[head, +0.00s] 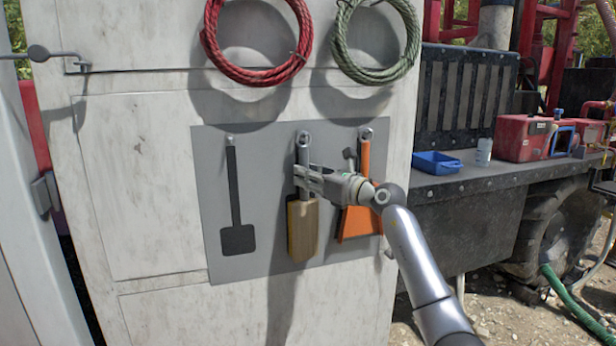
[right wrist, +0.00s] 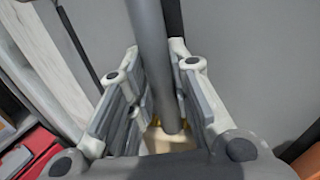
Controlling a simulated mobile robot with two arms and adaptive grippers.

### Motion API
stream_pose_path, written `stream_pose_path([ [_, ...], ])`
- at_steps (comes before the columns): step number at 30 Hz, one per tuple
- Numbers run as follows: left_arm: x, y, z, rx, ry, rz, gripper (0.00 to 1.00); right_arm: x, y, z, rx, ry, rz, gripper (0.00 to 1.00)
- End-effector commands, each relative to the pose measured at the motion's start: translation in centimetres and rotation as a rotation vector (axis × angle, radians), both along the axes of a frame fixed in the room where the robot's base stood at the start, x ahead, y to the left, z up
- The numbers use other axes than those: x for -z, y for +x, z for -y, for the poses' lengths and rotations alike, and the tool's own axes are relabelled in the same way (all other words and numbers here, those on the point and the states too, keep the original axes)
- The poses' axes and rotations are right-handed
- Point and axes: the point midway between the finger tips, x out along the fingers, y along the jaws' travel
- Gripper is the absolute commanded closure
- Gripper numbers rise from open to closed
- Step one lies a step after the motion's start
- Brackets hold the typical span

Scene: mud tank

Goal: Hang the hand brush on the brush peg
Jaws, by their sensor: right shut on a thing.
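The hand brush (head: 302,230) has a pale wooden head with a grey handle and hangs upright, head down, in front of a grey panel. My right gripper (head: 308,178) is shut on its handle, just above the head. In the right wrist view the grey handle (right wrist: 152,50) runs between the fingers of my right gripper (right wrist: 160,100). The handle's top end meets the middle brush peg (head: 304,136) in the head view. I cannot tell whether its hole is around the peg. My left gripper is not in view.
A black flat scraper shape (head: 237,239) is left of the brush, under another peg. An orange dustpan (head: 360,222) hangs close on the right, partly behind my right arm. Red (head: 212,45) and green (head: 341,40) coils hang above. A blue tray (head: 437,163) stands on the right ledge.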

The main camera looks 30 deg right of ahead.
Motion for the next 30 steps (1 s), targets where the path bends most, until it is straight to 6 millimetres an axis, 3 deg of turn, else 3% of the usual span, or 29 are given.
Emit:
stream_pose_path([
  [12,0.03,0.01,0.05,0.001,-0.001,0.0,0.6,0.56,0.09,-0.1,-0.002,-0.004,-0.01,1.0],
  [13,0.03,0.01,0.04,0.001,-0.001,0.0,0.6,0.57,0.09,-0.11,-0.002,-0.004,-0.01,0.76],
  [18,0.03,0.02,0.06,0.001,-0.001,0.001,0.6,0.43,0.07,-0.08,-0.002,-0.002,-0.008,0.55],
  [30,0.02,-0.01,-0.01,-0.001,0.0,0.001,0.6,0.35,-0.26,0.09,0.0,-0.002,-0.006,0.55],
])
